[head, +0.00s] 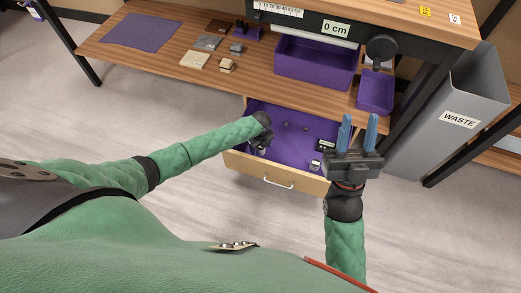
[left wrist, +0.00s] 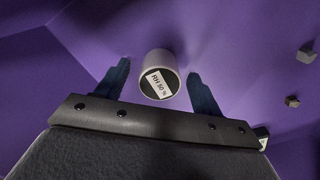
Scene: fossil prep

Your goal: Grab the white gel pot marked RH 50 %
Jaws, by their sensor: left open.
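The white gel pot (left wrist: 149,64), with a dark top and a label reading RH 50 %, shows in the left wrist view against the purple drawer lining. My left gripper (left wrist: 159,72) is open, with one finger on each side of the pot and visible gaps between. In the head view my left gripper (head: 262,140) reaches down into the open drawer (head: 284,178), and I cannot make out the RH 50 % pot there. My right gripper (head: 357,133) is open and empty, over the drawer's right end.
The drawer also holds a dark device (head: 325,145), a small pale-and-dark item (head: 315,165) and small stones (left wrist: 306,55). A purple bin (head: 315,62) and several small pieces stand on the shelf above. A grey waste bin (head: 440,125) stands at the right.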

